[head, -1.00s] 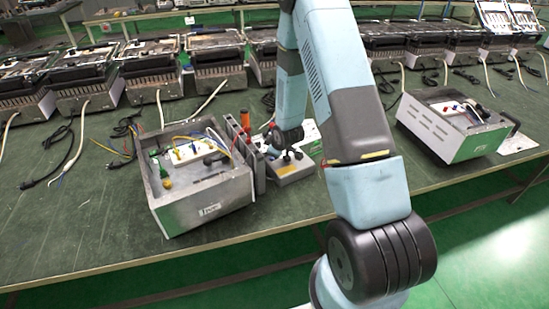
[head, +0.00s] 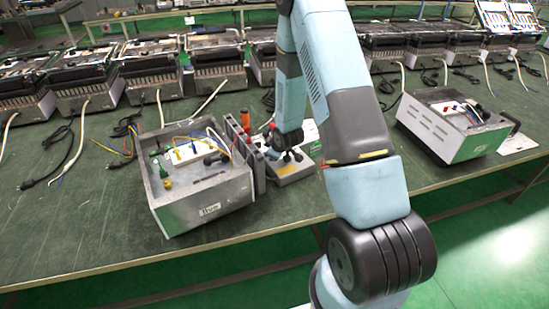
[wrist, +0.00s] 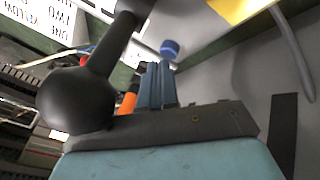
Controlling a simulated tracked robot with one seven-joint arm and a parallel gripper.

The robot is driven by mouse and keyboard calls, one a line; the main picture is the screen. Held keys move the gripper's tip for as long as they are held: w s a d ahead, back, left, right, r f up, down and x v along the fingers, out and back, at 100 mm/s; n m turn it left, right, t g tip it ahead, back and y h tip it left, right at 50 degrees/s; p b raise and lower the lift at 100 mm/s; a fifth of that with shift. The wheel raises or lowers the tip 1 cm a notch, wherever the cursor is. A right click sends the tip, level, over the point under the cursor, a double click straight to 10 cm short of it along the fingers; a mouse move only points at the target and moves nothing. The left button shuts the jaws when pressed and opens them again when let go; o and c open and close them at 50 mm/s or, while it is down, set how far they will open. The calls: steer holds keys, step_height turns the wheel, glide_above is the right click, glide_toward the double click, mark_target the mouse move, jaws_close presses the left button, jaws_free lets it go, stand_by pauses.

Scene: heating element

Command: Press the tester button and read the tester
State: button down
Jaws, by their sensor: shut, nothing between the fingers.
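The tester (head: 295,172) is a small grey box on the green table, just right of the open metal housing in the head view. My gripper hangs over its left rear part, its fingertips mostly hidden there by the arm. In the wrist view my gripper (wrist: 156,84) shows narrow blue fingers, shut and empty. A round blue button (wrist: 170,48) lies just beyond the fingertips; contact cannot be made out. A large black knob on a stem (wrist: 75,100) stands close to the left of the fingers. The tester's reading is not legible.
The open metal housing (head: 205,207) with wires and terminals stands left of the tester. A grey upright block with an orange-handled tool (head: 245,117) stands between them. A white-sided unit (head: 440,140) is at right. Heater units line the back. Bare table (head: 90,225) lies front left.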

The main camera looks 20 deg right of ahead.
steer(key=shift+f, duration=0.4)
stand_by(0.3)
steer(key=shift+r, duration=0.9)
steer(key=shift+r, duration=2.5)
